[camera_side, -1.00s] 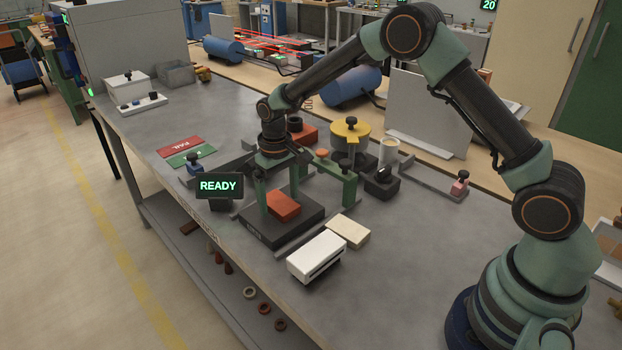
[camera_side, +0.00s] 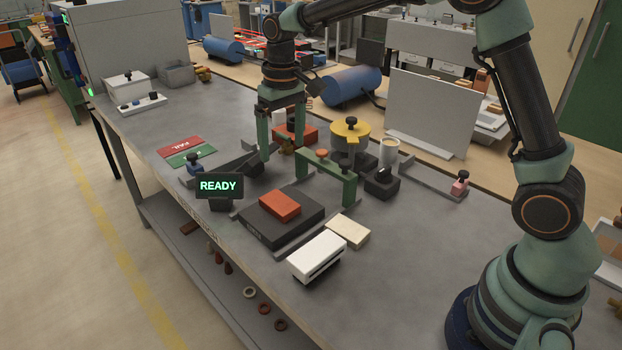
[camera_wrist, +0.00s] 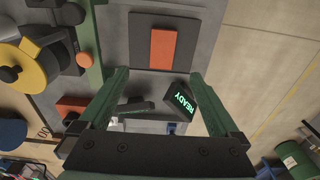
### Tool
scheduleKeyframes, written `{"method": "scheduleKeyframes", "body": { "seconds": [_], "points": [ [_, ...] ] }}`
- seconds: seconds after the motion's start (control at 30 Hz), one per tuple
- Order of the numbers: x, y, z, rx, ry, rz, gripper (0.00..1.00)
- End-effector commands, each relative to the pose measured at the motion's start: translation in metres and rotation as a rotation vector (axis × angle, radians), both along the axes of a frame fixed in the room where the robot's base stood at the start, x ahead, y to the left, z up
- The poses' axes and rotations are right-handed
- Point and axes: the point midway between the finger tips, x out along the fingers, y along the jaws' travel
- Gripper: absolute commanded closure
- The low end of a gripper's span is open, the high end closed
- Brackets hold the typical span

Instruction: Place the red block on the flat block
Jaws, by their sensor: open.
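The red block (camera_side: 280,205) lies on a dark flat slab (camera_side: 262,232) near the front edge of the bench. It also shows in the wrist view (camera_wrist: 163,49), with bare slab (camera_wrist: 140,50) around it. My gripper (camera_side: 283,152) is open and empty, raised above and behind the slab, apart from the red block. In the wrist view its two fingers (camera_wrist: 158,76) are spread wide with nothing between them. A low cream block (camera_side: 347,231) and a white slotted block (camera_side: 316,257) lie to the right of the slab. I cannot tell which piece is named the flat block.
A READY sign (camera_side: 219,186) stands left of the slab, and a green bridge-like frame (camera_side: 330,172) stands behind it. Another orange-red block (camera_side: 303,135), a yellow-lidded pot (camera_side: 350,130) and a cup (camera_side: 389,150) are farther back. The bench front right is clear.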

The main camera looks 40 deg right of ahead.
Motion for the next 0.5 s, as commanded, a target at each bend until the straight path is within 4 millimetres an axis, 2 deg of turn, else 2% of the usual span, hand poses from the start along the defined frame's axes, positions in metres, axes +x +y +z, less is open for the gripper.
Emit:
{"method": "scheduleKeyframes", "body": {
  "seconds": [0.03, 0.2, 0.33, 0.5],
  "points": [
    [-0.009, -0.004, 0.015, 0.003, -0.03, -0.002, 0.02],
    [-0.045, -0.018, 0.051, 0.008, -0.116, -0.002, 0.02],
    [-0.076, -0.027, 0.069, 0.01, -0.183, -0.002, 0.02],
    [-0.118, -0.037, 0.082, 0.008, -0.27, -0.002, 0.02]
  ]
}}
